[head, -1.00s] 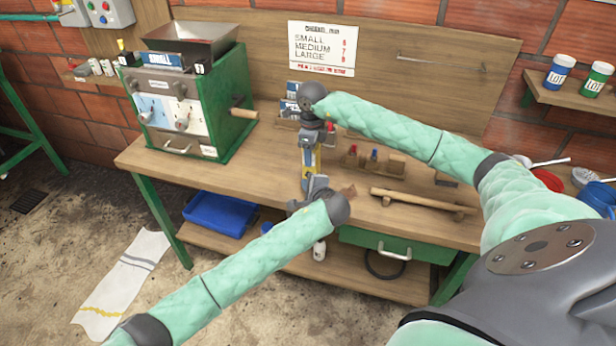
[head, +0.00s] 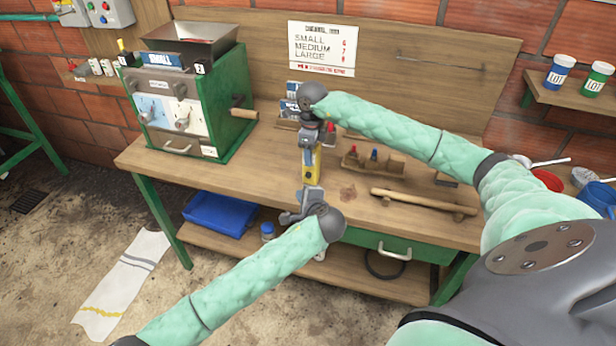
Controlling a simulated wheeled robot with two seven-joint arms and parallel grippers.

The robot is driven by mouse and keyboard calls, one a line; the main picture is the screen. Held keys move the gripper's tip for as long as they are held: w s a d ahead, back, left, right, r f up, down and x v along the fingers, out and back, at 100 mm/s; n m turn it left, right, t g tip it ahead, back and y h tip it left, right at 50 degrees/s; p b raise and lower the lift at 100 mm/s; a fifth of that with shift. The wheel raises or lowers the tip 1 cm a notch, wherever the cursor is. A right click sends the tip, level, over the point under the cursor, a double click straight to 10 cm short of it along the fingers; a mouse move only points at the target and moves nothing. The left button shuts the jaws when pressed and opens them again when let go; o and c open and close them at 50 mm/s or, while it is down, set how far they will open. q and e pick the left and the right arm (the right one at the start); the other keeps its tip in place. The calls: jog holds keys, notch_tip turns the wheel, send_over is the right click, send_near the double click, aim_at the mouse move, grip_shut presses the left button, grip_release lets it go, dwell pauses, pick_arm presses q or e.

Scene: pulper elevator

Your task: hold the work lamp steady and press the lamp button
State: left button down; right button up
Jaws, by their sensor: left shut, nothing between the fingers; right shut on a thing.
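The work lamp (head: 312,166), a narrow yellow and dark upright body, stands out above the middle of the workbench. My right gripper (head: 309,148) reaches in from the right and is shut on the upper part of the lamp, hiding that part. My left gripper (head: 312,192) is below the lamp, near the bench's front edge. It is shut and empty, with a small gap between it and the lamp's lower end. I cannot make out the lamp button.
A green pulper (head: 225,110) with a hopper stands on the bench (head: 250,170) at the left. A small wooden rack (head: 385,165) and a wooden bar (head: 425,201) lie to the right. A green drawer (head: 400,245) and blue tray (head: 220,213) are below.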

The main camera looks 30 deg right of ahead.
jog(key=o, duration=1.2)
notch_tip(320, 180, up, 12)
